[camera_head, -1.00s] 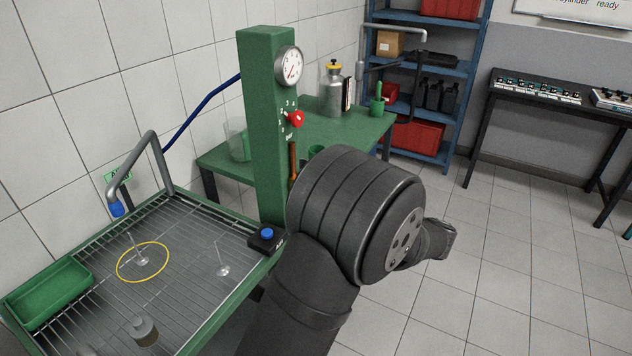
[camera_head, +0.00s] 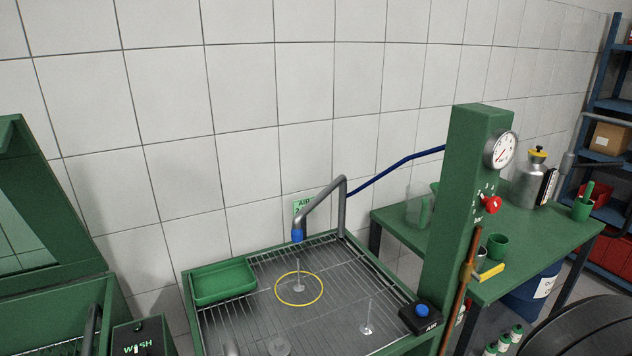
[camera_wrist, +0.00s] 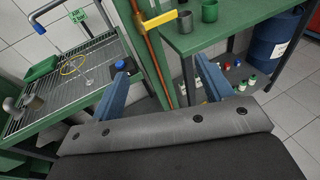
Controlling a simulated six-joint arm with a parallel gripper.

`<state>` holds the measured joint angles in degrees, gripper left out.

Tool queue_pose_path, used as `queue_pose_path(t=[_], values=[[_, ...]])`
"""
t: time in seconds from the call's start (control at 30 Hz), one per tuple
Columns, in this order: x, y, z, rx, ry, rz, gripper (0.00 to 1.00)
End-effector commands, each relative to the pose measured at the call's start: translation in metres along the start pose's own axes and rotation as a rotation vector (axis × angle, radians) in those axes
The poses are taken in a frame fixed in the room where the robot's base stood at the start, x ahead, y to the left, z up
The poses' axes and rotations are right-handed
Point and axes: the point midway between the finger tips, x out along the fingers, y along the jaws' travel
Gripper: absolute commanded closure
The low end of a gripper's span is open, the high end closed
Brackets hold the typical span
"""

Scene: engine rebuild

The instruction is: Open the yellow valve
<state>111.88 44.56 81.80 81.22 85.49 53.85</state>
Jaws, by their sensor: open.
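The yellow valve lever (camera_head: 487,271) sits on a copper pipe (camera_head: 460,290) beside the green column, and points right and slightly up in the head view. It also shows at the top of the wrist view as a yellow bar (camera_wrist: 160,20) across the pipe. My gripper (camera_wrist: 160,62) shows only in the wrist view, with two blue fingers wide apart and nothing between them. The lever and pipe lie beyond the fingertips, and no contact shows. In the head view only a dark part of my arm shows at the lower right.
The green column (camera_head: 465,190) carries a gauge (camera_head: 501,150) and a red knob (camera_head: 491,204). A grated wash tray (camera_head: 215,322) stands left of it. A green table (camera_head: 520,270) with cups and a metal bottle (camera_head: 531,180) is on the right. A blue drum (camera_head: 535,292) stands under it.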

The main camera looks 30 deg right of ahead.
Motion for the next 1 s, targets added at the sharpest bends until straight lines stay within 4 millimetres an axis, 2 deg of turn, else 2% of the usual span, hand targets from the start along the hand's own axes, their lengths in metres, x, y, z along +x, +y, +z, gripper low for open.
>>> queue_pose_path(t=[0.03, 0.3, 0.37, 0.57, 1.0], values=[[0.000, 0.000, 0.000, 0.000, 0.000, 0.000, 0.37], [0.002, -0.001, 0.001, -0.030, 0.000, 0.004, 0.90], [0.004, -0.003, 0.002, -0.073, 0.000, 0.009, 1.00], [0.016, -0.014, 0.009, -0.366, -0.006, 0.043, 1.00], [0.051, -0.037, 0.029, -1.184, -0.067, 0.129, 1.00]])
